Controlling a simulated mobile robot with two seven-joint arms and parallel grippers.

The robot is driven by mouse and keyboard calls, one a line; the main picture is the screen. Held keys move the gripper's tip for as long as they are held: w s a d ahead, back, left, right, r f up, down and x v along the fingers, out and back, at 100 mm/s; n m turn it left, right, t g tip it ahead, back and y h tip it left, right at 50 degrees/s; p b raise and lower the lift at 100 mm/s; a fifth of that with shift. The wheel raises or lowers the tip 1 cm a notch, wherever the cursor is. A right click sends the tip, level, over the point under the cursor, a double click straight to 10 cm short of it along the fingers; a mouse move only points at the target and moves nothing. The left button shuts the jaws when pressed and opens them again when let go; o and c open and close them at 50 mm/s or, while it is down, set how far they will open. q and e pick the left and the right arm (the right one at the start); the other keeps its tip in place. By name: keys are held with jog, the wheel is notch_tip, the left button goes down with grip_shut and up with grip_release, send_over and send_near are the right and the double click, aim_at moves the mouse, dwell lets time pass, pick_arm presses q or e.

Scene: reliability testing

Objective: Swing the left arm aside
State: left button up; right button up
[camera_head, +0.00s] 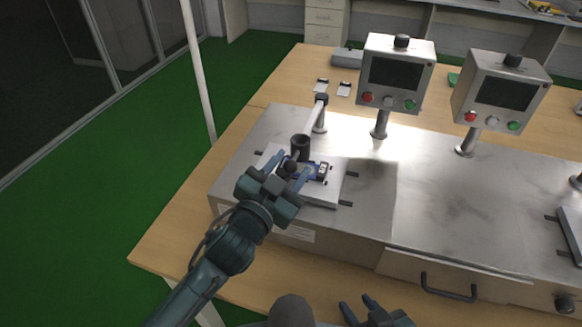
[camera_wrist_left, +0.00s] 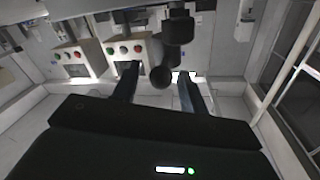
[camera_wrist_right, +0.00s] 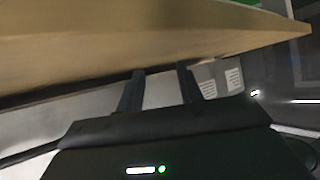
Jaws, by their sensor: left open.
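My left gripper (camera_head: 286,176) reaches in over the left end of the metal test bench, at the small fixture plate (camera_head: 322,196) with a blue part (camera_head: 321,170) on it. In the left wrist view its two fingers (camera_wrist_left: 157,84) stand apart, with a dark round knob (camera_wrist_left: 161,77) showing between them; whether they touch it I cannot tell. The fixture's lever arm (camera_head: 314,117) and dark cylinder (camera_head: 300,147) rise just behind the gripper. My right gripper (camera_head: 360,312) is low at the front edge, away from the bench top. In the right wrist view its fingers (camera_wrist_right: 160,72) are apart and empty.
Two control boxes (camera_head: 396,73) (camera_head: 501,92) with coloured buttons stand on posts behind and right. A drawer handle (camera_head: 448,288) sticks out at the bench front. A white pole (camera_head: 198,75) stands left of the wooden table (camera_head: 165,238). Green floor (camera_head: 90,190) at left is clear.

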pick_arm(q)
jog(key=shift+w+d, duration=0.2)
jog(key=shift+w, duration=0.25)
grip_shut()
dwell(0.4)
